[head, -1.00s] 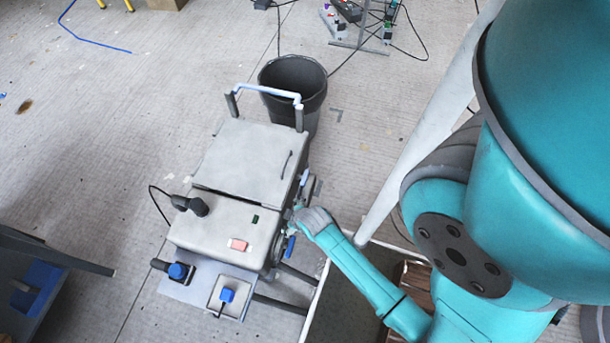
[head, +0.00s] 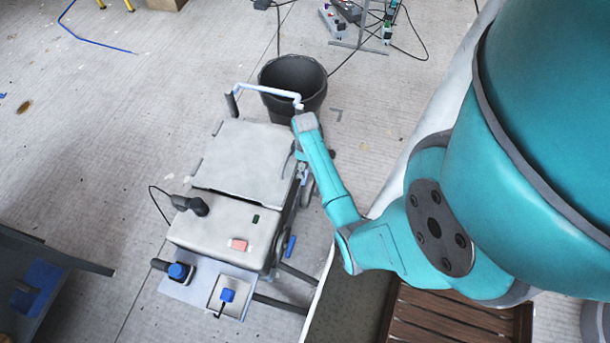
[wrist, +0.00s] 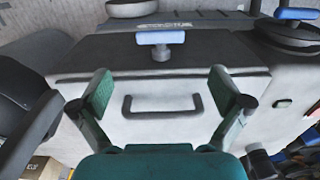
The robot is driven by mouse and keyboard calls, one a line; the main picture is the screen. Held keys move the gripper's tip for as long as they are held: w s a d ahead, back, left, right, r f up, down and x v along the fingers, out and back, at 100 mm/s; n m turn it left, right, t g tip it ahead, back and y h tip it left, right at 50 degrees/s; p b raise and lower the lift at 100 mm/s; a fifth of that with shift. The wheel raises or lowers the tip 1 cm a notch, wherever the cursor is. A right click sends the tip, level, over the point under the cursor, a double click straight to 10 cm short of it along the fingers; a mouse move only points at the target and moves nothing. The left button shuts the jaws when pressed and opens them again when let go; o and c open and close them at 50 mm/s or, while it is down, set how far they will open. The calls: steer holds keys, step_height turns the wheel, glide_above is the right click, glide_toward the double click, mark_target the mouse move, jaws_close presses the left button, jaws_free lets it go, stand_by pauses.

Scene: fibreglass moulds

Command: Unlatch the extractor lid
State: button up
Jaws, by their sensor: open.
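The extractor is a pale box with a grey lid (head: 240,155) lying flat on its rear half. A dark gap shows along the lid's front edge. My gripper (wrist: 160,90) is open and empty, with one finger to each side of the handle and apart from the latch. In the head view, my gripper (head: 299,153) is at the lid's right edge, partly hidden by my wrist.
Wheels flank the extractor's right side. A blue-topped switch box (head: 227,296) sits on the front shelf.

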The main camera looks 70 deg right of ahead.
step_height(320, 180, down, 9)
steer(key=shift+f, duration=0.15)
steer(key=shift+c, duration=0.3)
steer(key=c, duration=1)
